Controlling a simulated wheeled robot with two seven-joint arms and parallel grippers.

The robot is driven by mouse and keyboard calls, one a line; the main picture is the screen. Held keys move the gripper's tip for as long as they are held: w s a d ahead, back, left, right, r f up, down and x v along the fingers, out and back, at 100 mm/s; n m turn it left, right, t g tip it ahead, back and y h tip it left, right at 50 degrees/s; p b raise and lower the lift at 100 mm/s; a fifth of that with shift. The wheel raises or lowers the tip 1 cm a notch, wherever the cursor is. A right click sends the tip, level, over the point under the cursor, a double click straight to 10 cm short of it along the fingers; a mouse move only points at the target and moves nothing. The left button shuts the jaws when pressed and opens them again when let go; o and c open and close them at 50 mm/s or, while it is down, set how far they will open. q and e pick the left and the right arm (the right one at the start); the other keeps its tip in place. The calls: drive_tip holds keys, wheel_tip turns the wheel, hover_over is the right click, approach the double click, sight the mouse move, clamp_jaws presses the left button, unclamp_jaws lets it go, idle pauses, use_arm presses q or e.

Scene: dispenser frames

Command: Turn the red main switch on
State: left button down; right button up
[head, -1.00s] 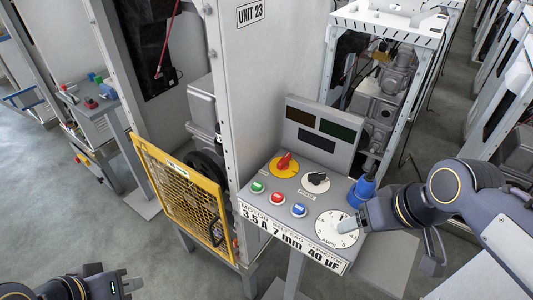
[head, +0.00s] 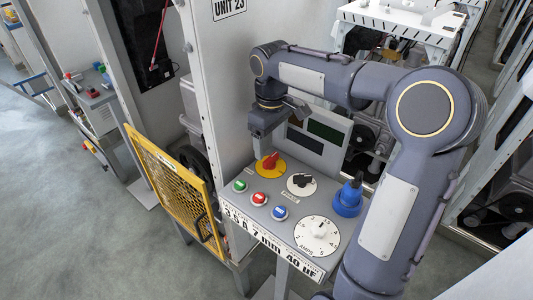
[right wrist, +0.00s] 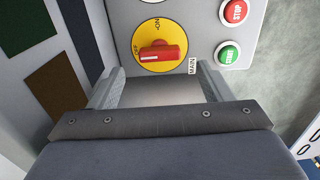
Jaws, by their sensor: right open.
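The red main switch (head: 270,161) is a red knob on a round yellow plate at the back left of the grey control panel. In the right wrist view the red knob (right wrist: 160,52) lies sideways, its white mark toward the OFF lettering; ON is printed at another side of the plate. My right gripper (head: 262,135) hangs above and just behind the switch in the head view. In the right wrist view my right gripper's fingers (right wrist: 158,80) are apart with nothing between them, and the knob lies beyond the tips. My left gripper is out of view.
The panel also bears a black selector (head: 301,182), green (head: 240,185), red (head: 259,198) and blue (head: 280,212) buttons, an amps dial (head: 317,234) and a blue plug (head: 348,198). Dark displays stand behind. A yellow mesh guard (head: 172,190) is at the left.

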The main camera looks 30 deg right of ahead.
sight(271, 157)
wheel_tip(271, 157, down, 5)
drive_tip(key=shift+f, duration=0.15)
drive_tip(key=c, duration=1)
